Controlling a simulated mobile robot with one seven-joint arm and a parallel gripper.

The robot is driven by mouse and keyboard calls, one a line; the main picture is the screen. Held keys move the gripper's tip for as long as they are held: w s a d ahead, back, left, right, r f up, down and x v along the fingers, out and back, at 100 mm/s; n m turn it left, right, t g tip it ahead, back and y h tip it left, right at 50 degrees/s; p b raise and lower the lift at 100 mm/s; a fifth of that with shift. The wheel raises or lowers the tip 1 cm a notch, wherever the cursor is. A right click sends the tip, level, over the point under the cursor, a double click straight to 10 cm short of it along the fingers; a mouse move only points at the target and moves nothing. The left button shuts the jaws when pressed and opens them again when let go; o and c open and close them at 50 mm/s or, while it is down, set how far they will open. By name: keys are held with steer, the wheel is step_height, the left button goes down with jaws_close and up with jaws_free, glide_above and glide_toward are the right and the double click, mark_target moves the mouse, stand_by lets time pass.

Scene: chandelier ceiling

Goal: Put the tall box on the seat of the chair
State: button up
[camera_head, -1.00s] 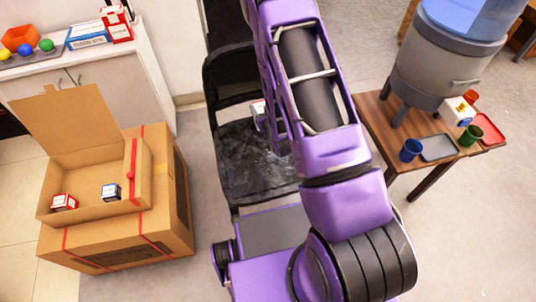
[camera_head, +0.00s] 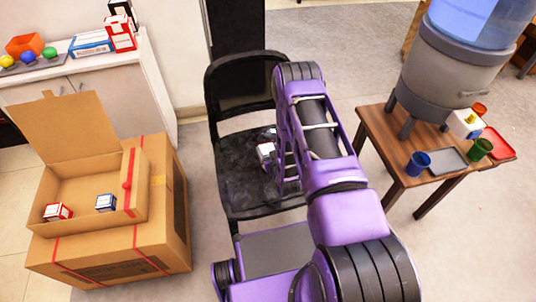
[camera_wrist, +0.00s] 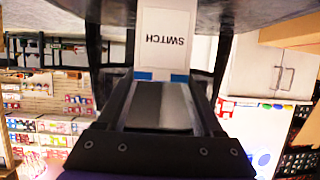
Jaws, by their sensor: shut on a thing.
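My gripper (camera_wrist: 163,95) is shut on a white box marked SWITCH (camera_wrist: 165,38), which has blue at its lower corners in the wrist view. My fingers are mostly hidden behind the arm in the head view.
An open cardboard box (camera_head: 120,225) with two small boxes stands left of the chair. A white cabinet (camera_head: 105,95) bears boxes and balls. At right, a wooden table (camera_head: 385,140) carries a water dispenser (camera_head: 440,75), cups and trays.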

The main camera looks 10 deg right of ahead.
steer(key=shift+f, duration=1)
steer(key=shift+f, duration=0.1)
steer(key=shift+f, duration=0.15)
steer(key=o, duration=1.4)
steer(key=shift+s+r, duration=0.2)
steer(key=shift+r, duration=0.15)
steer(key=p+v, duration=0.1)
steer(key=v, duration=1)
steer(key=shift+s+r+p, duration=0.1)
steer(key=shift+s+p, duration=0.15)
steer(key=shift+p, duration=0.15)
